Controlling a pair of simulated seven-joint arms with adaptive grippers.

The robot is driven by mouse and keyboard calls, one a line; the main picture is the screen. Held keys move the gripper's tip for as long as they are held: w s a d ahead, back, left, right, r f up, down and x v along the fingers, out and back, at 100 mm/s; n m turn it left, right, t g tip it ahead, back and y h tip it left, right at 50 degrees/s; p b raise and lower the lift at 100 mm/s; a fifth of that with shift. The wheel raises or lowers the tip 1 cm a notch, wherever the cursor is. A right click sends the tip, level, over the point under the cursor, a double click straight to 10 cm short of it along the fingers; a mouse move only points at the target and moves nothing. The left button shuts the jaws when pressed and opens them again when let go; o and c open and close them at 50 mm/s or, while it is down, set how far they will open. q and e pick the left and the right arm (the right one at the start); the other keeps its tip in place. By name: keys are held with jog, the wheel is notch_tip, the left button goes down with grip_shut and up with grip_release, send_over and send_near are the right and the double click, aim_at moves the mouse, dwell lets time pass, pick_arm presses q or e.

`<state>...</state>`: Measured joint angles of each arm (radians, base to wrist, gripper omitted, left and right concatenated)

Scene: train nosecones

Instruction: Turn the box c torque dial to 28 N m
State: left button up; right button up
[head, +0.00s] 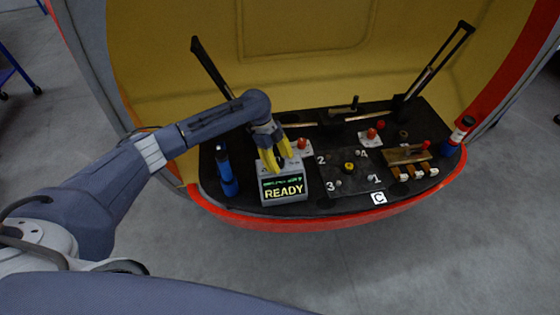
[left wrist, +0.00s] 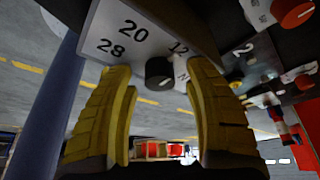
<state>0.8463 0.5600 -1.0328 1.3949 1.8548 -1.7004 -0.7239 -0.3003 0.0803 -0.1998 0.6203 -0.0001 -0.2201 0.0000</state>
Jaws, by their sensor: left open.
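The torque dial is a black knob (left wrist: 158,72) on a light grey face marked 28, 20 and 12, seen in the left wrist view. My left gripper (head: 279,160) has yellow fingers, open and pointing down at the box top. In the wrist view the fingers stand on either side of the knob, with gaps. My right gripper is not in view.
A blue cylinder (head: 226,172) stands close left of the box. A dark plate (head: 345,172) numbered around a yellow knob lies to the right. Red knobs (head: 371,134) and a wooden block (head: 408,155) are farther right. The red shell rim (head: 330,222) curves along the front.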

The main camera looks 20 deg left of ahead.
pick_arm(q)
grip_shut()
dwell(0.5)
